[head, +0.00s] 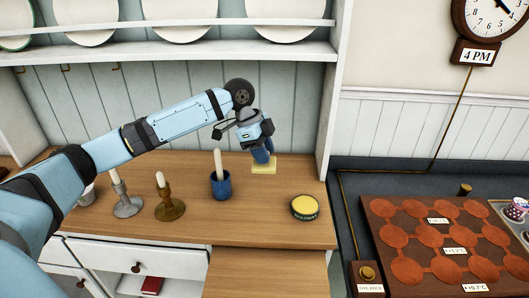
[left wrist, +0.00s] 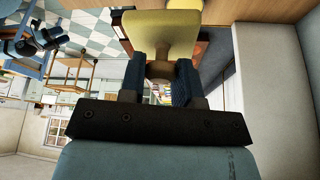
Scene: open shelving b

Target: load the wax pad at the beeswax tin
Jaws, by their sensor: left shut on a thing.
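My left gripper (head: 263,158) points down over the back of the wooden counter, shut on the wax pad. The wax pad (head: 264,170) is a flat, pale yellow block under the fingertips. In the left wrist view the blue fingers (left wrist: 160,82) close on a tan grip below the pad's yellow body (left wrist: 158,36). I cannot tell whether the pad touches the counter. The beeswax tin (head: 304,208) is round and dark-sided with a yellow top. It stands apart from the pad, nearer the front and to the right. My right gripper is not in view.
A blue cup (head: 221,188) with a white candle stands left of the tin. A brass candlestick (head: 169,204) and a grey candlestick (head: 127,206) stand farther left. A plate shelf (head: 190,52) runs above. The shelving's side panel (head: 330,110) rises at the right.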

